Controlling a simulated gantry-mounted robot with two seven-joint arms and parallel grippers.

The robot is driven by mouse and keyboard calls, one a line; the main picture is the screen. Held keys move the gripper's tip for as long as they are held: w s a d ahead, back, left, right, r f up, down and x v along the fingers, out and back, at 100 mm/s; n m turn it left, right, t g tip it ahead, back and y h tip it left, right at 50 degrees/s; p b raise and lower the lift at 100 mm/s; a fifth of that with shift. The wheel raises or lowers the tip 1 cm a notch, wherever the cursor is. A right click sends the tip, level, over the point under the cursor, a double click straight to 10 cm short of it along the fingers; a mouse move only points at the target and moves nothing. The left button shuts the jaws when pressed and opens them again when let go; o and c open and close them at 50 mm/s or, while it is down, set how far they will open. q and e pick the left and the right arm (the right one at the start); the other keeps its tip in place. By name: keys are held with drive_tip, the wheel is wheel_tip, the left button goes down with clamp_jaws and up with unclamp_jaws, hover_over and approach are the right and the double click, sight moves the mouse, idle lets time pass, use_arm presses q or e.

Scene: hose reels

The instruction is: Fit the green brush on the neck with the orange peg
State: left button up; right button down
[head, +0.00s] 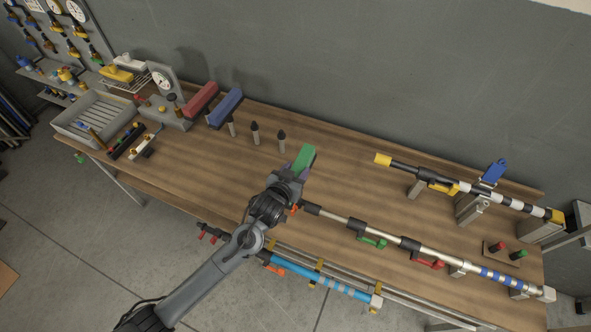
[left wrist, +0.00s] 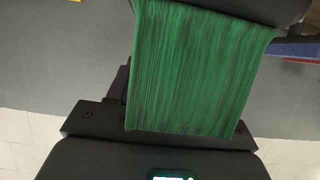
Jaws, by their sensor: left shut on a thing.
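The green brush (head: 304,158) is held in my left gripper (head: 290,177) above the middle of the table. In the left wrist view the brush (left wrist: 190,70) fills the centre, its bristle face streaked green. The left gripper is shut on it, and its grip point is partly hidden. Just right of and below the gripper in the head view is the dark neck (head: 310,207) of a long silver pole, with a small orange peg (head: 295,208) beside it, partly covered by my gripper. The brush is apart from this neck. My right gripper is not in view.
A red brush (head: 200,99) and a blue brush (head: 225,107) stand at the back left, beside bare dark-tipped posts (head: 255,133). A yellow-tipped pole (head: 405,167) rests on blocks at the right. A blue pole (head: 320,280) lies along the front edge. A grey crate (head: 95,117) is far left.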

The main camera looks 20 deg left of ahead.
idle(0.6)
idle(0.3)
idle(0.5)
use_arm(q)
drive_tip(key=shift+p, duration=0.55)
drive_tip(key=shift+p, duration=0.3)
idle(0.4)
drive_tip(key=shift+f+b, duration=1.35)
drive_tip(key=shift+f, duration=1)
drive_tip(key=o, duration=1.4)
drive_tip(key=shift+c, duration=0.2)
